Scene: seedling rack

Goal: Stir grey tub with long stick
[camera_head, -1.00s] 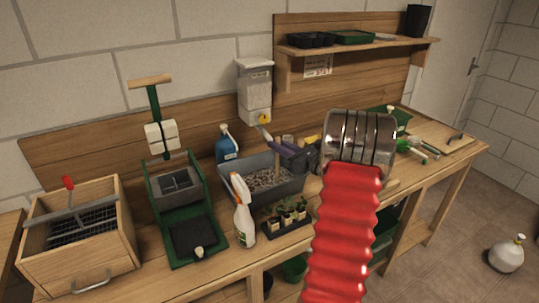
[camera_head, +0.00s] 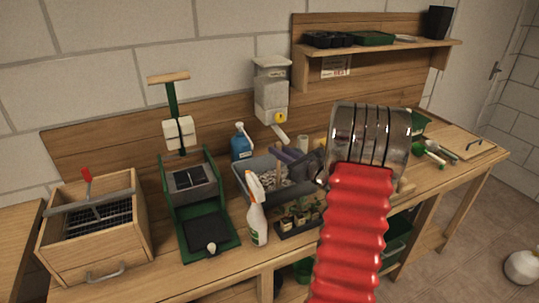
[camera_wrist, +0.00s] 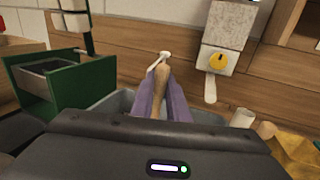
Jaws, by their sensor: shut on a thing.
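The grey tub (camera_head: 243,182) stands on the bench, holding a pale speckled mix. My gripper (camera_head: 281,155) is over the tub, its purple fingers shut on the long wooden stick (camera_head: 278,174). The stick points down, and its lower end meets the mix in the head view. In the wrist view the stick (camera_wrist: 160,90) sits between the two purple fingers (camera_wrist: 161,105). Parts of the tub (camera_wrist: 205,116) show on both sides of them. My arm and gripper body hide the tub's right part and most of its inside in the wrist view.
A spray bottle (camera_head: 257,215) and a tray of seedlings (camera_head: 298,222) stand in front of the tub. A blue bottle (camera_head: 241,145) is behind it. A wall dispenser (camera_head: 271,92) hangs above. A green press (camera_head: 205,236) and wooden box (camera_head: 98,250) stand to the left.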

